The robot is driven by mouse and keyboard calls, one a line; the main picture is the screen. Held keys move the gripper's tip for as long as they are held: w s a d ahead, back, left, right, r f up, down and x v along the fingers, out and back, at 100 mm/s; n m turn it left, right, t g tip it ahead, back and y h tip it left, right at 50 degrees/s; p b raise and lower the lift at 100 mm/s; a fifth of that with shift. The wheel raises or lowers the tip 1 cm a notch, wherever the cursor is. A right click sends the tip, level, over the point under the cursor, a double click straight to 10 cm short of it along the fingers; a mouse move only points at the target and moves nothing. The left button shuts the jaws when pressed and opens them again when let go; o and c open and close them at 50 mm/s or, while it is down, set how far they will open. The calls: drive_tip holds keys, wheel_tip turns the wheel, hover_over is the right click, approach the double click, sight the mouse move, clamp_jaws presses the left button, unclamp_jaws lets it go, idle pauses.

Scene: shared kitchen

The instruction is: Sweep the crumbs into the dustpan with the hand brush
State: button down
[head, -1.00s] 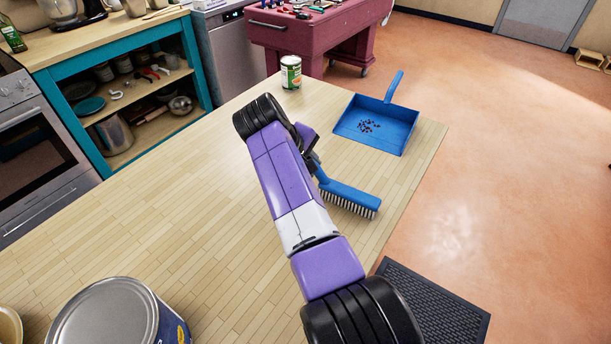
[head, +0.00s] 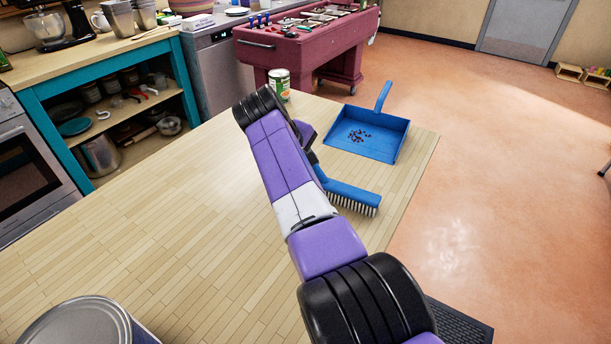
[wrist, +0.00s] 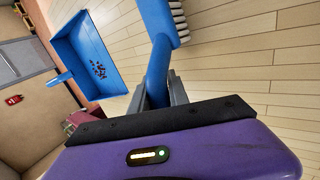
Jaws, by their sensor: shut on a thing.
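A blue dustpan (head: 385,146) lies near the far right corner of the wooden table, its handle pointing away. Dark crumbs (head: 360,136) lie inside it in a small cluster; they also show in the wrist view (wrist: 99,69). A blue hand brush (head: 350,191) with pale bristles is on the near side of the dustpan, apart from it, bristles facing down. My gripper (wrist: 159,92) is shut on the brush's handle. In the head view my arm hides most of the handle and the gripper fingers. I cannot tell whether the bristles touch the table.
A can (head: 279,85) stands on the table (head: 180,235) left of the dustpan. A large tin (head: 75,325) stands at the near left. The table's right edge runs close beside the brush and dustpan. The table's left middle is clear.

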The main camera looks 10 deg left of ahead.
drive_tip(key=shift+w+d+f+b, duration=0.2)
drive_tip(key=shift+w+b, duration=0.25)
drive_tip(key=shift+b, duration=0.25)
drive_tip(key=shift+w+d+f+b, duration=0.15)
drive_tip(key=shift+w+b, duration=0.25)
drive_tip(key=shift+b, duration=0.25)
drive_tip(key=w+b, duration=0.1)
drive_tip(key=b, duration=0.2)
drive_tip(key=shift+w, duration=0.15)
drive_tip(key=shift+w+d+b, duration=0.1)
drive_tip(key=shift+w+b, duration=0.1)
drive_tip(key=shift+b, duration=0.65)
drive_tip(key=shift+w+d+r+b, duration=0.15)
drive_tip(key=shift+w+b, duration=0.05)
drive_tip(key=shift+b, duration=0.7)
drive_tip(key=shift+w+d+r, duration=0.1)
